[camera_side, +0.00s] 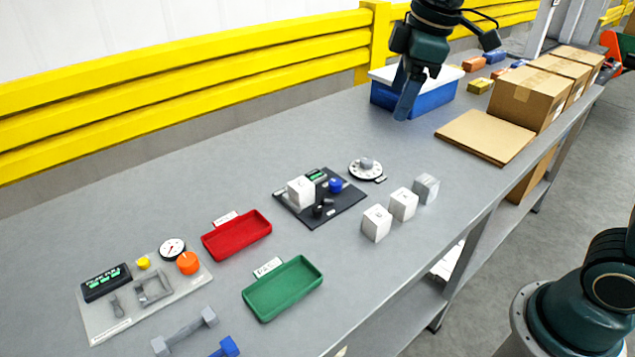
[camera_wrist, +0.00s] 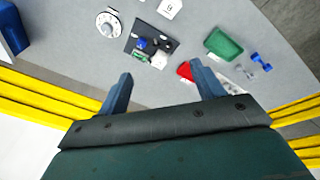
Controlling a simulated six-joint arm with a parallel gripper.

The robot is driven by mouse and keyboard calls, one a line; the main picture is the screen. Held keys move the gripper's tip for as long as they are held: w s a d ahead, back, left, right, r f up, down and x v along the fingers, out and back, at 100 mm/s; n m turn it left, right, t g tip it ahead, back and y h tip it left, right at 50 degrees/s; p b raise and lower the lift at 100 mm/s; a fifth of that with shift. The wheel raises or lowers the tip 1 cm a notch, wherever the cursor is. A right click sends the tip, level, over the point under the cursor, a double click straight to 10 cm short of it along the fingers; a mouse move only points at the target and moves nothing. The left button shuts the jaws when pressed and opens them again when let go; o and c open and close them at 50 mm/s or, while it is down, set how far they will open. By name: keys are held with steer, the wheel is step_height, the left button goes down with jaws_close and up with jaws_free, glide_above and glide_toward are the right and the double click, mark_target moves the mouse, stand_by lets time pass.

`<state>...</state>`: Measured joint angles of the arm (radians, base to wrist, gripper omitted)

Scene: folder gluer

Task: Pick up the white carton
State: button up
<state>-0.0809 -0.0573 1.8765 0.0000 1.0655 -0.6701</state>
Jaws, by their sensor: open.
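Two white cartons stand side by side right of the table's middle in the side view, a nearer one (camera_side: 376,223) and a farther one (camera_side: 404,204). A greyer carton (camera_side: 426,188) stands beyond them. Another white carton (camera_side: 300,191) sits on the black panel (camera_side: 345,203). One white carton (camera_wrist: 170,8) is partly cut off at the top of the wrist view; I cannot tell which it is. My gripper (camera_side: 405,108) is high over the bench near the blue bin, apart from all cartons. In the wrist view my gripper (camera_wrist: 161,78) has its fingers wide apart with nothing between them.
A blue bin (camera_side: 415,98) with a white rim stands at the back. Brown boxes (camera_side: 530,97) and a flat cardboard sheet (camera_side: 485,137) are at the right. A red tray (camera_side: 237,237), a green tray (camera_side: 283,290) and a dial (camera_side: 366,170) lie nearby. A yellow rail (camera_side: 180,88) runs behind.

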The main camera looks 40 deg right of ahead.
steer(key=w+a+f+n+g, duration=0.25)
steer(key=w+f+n, duration=0.25)
steer(key=w, duration=0.6)
steer(key=n, duration=0.4)
glide_above(301, 184)
step_height(301, 184, down, 9)
steer(key=shift+r+g, duration=0.2)
steer(key=shift+g, duration=0.05)
steer(key=shift+f, duration=0.1)
steer(key=shift+f, duration=4.2)
steer(key=shift+f, duration=2.6)
steer(key=c, duration=1)
